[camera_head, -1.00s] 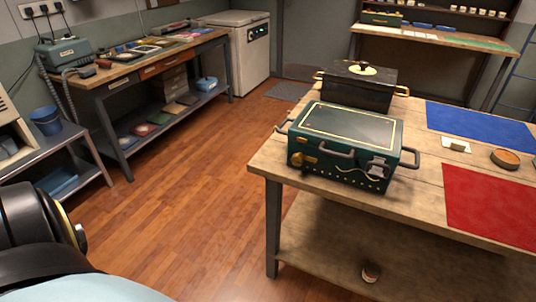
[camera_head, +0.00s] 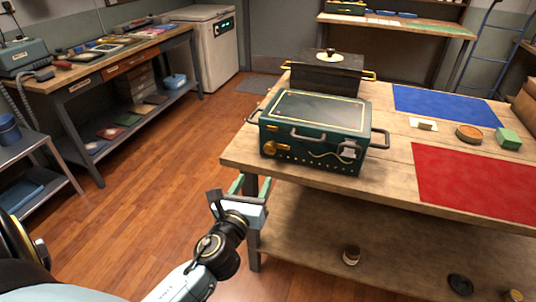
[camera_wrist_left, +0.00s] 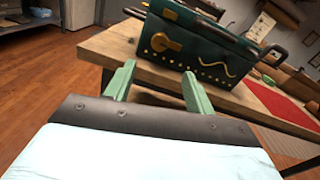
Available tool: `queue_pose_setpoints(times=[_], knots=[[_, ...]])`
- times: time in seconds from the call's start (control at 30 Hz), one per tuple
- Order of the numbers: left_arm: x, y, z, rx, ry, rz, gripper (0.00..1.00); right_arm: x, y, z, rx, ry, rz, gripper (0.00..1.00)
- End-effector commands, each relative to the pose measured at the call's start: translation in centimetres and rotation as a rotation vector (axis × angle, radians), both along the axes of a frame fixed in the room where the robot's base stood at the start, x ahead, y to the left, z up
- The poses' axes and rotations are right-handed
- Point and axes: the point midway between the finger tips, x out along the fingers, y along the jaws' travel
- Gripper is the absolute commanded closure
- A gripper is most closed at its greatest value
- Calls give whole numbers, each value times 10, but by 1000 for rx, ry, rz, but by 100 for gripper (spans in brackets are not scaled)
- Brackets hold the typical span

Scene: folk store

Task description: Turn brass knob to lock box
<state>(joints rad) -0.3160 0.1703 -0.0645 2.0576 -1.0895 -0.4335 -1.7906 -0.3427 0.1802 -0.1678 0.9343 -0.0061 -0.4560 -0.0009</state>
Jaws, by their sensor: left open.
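The dark green box (camera_head: 316,131) stands on the wooden table near its left corner, lid down, with a handle on its front and one at each side. The brass knob (camera_head: 270,148) is on the left of its front face; in the left wrist view the knob (camera_wrist_left: 160,43) shows beyond the fingers. A grey latch (camera_head: 349,150) is at the right of the front. My left gripper (camera_head: 240,184) is open and empty, below and left of the box by the table's front left corner, apart from the knob. My right gripper is not in view.
A black box (camera_head: 326,74) with brass handles stands behind the green box. A blue mat (camera_head: 445,104), a red mat (camera_head: 478,182), a round tin (camera_head: 469,133) and a green block (camera_head: 508,139) lie to the right. The table's edge (camera_head: 240,170) is close to my gripper.

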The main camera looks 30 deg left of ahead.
Motion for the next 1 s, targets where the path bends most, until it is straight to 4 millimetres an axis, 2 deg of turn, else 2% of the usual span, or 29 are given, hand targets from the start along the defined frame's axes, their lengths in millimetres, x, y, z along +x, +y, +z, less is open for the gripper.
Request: queue_pose_setpoints(times=[0.3, 0.6, 0.8, 1.0], knots=[[56, 15, 0, -3, -2, 0, 46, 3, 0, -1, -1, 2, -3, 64], [106, 29, -1, -4, 0, -1, 46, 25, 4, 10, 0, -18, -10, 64], [121, 33, -1, -5, 2, 0, 46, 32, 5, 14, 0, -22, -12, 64], [123, 34, -1, -5, 3, -2, 46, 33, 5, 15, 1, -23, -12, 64]])
